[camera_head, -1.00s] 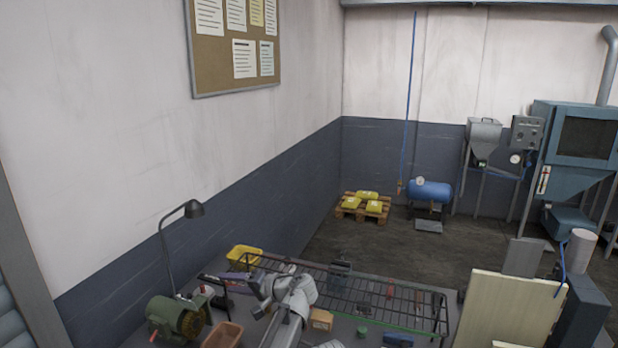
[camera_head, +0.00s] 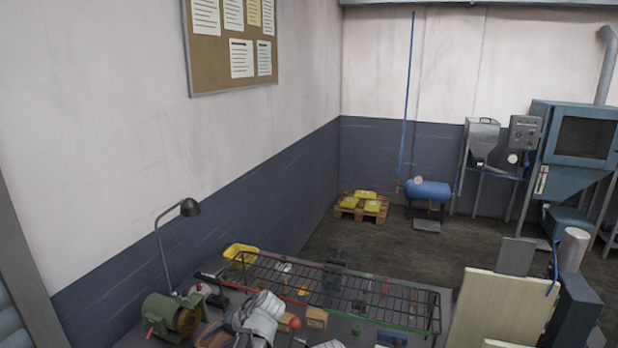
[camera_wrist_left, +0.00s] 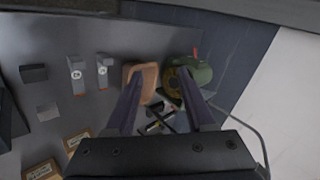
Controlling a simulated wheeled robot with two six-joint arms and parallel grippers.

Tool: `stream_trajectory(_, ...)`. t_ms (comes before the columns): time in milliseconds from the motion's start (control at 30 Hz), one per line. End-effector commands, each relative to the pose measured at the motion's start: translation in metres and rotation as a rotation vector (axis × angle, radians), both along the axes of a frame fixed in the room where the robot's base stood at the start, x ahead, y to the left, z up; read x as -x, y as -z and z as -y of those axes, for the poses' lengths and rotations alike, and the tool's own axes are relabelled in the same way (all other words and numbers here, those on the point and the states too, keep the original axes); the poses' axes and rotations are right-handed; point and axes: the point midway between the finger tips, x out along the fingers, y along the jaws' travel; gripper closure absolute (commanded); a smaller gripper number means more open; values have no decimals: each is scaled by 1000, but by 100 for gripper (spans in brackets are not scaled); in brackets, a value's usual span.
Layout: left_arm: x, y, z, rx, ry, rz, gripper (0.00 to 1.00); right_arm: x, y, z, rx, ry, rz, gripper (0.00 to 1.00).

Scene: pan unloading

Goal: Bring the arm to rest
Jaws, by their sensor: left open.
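My left arm comes in at the bottom of the head view, and its pale grey wrist (camera_head: 262,308) is above the workbench. In the left wrist view my left gripper (camera_wrist_left: 162,78) is open, its two dark fingers apart with nothing held between them. Beyond the fingers, an orange-brown bin (camera_wrist_left: 148,70) and a green bench grinder (camera_wrist_left: 200,72) show on the bench, with small dark items between and below them. The fingertips are hard to make out in the head view. My right gripper is not in view.
A black wire rack (camera_head: 335,290) lies along the bench behind my arm. The green grinder (camera_head: 170,315) and a desk lamp (camera_head: 189,208) stand at left. Small cardboard boxes (camera_head: 316,318) and a red ball (camera_head: 295,323) are right of my wrist. A yellow bin (camera_head: 240,253) sits at the back.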

Motion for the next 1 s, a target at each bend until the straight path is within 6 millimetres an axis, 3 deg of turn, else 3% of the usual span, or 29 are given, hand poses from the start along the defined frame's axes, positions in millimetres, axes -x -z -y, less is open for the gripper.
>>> stream_trajectory(33, 21, 11, -1, 70, -11, -22, 46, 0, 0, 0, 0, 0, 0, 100)
stream_trajectory(200, 66, 40, 16, 317, -31, -86, 46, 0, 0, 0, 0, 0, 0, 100)
stream_trajectory(400, 100, 55, 40, 534, -37, -125, 46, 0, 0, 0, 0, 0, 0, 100)
stream_trajectory(633, 131, 60, 66, 739, -35, -147, 46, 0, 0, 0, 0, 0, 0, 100)
stream_trajectory(1000, 155, 123, 131, 659, 112, -271, 46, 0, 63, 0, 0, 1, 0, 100)
